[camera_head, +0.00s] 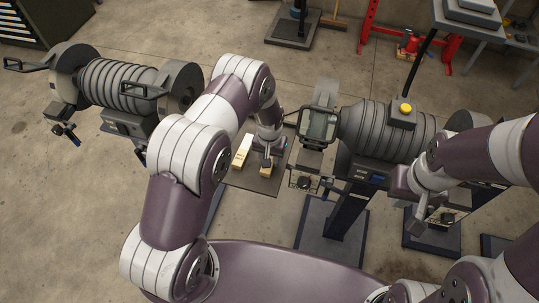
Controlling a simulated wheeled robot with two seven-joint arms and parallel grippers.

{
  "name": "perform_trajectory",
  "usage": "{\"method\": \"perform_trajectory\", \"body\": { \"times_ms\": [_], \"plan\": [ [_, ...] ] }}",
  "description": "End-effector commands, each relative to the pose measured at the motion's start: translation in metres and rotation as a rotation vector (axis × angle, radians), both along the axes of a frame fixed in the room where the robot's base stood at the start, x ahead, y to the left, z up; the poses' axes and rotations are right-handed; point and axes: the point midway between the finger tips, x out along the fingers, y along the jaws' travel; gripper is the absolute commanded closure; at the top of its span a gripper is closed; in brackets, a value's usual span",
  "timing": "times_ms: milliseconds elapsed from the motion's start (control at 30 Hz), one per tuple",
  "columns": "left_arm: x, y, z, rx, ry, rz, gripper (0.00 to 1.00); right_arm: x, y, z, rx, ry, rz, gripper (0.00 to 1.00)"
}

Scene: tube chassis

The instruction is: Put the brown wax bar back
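A small brown bar (267,170) shows on a dark plate (240,181) in the middle of the head view, partly covered by my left gripper. A longer pale cream bar (242,150) lies on the same plate, left of the gripper. My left gripper (267,160) points down right over the brown bar; I cannot tell whether it touches it, and its fingers are too small to read. My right gripper (419,214) hangs at the right, in front of the right machine and away from the plate. Its fingers are seen edge-on, so their opening is unclear.
A grey ribbed machine (383,128) with a yellow button (405,108) stands right of the plate. A similar machine (117,83) stands at the left. A red stand (368,22) and a dark cabinet (40,20) are at the back. The concrete floor between is open.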

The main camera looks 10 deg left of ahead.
Motion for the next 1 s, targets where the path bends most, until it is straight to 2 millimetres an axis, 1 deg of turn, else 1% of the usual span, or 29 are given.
{"method": "perform_trajectory", "body": {
  "times_ms": [233, 267, 300, 333, 600, 667, 733, 767, 867, 1000],
  "plan": [
    [0.0, 0.0, -0.003, 0.0, -0.001, 0.0, 0.95, 0.0, 0.0, -0.004, 0.0, 0.0, 0.0, 1.0],
    [0.0, 0.0, -0.003, 0.0, 0.0, 0.0, 0.61, 0.0, 0.0, -0.004, 0.0, 0.0, 0.0, 1.0],
    [0.0, 0.0, -0.002, 0.0, -0.001, 0.0, 0.48, 0.0, 0.0, -0.003, 0.0, 0.0, 0.0, 1.0],
    [0.0, 0.0, -0.002, 0.0, 0.0, 0.0, 0.39, 0.0, 0.0, -0.003, 0.0, 0.0, 0.0, 1.0],
    [0.0, 0.0, -0.001, 0.0, 0.0, 0.0, 0.39, 0.0, 0.0, -0.002, 0.0, 0.0, 0.0, 1.0],
    [0.0, 0.0, 0.003, 0.0, -0.001, 0.0, 0.39, 0.0, 0.0, 0.001, 0.0, 0.0, 0.0, 1.0],
    [0.001, 0.0, 0.007, 0.0, -0.002, 0.0, 0.39, 0.0, 0.0, -0.002, 0.0, 0.0, 0.0, 1.0],
    [0.001, 0.0, 0.011, 0.0, -0.002, 0.0, 0.39, 0.0, 0.0, -0.003, 0.0, 0.0, 0.0, 1.0],
    [0.001, 0.0, 0.032, 0.0, -0.004, 0.0, 0.39, 0.0, 0.0, -0.006, 0.0, 0.0, 0.0, 1.0],
    [0.001, 0.0, 0.069, -0.001, -0.006, 0.0, 0.39, 0.0, 0.0, -0.012, 0.0, 0.0, 0.0, 1.0]
  ]
}}
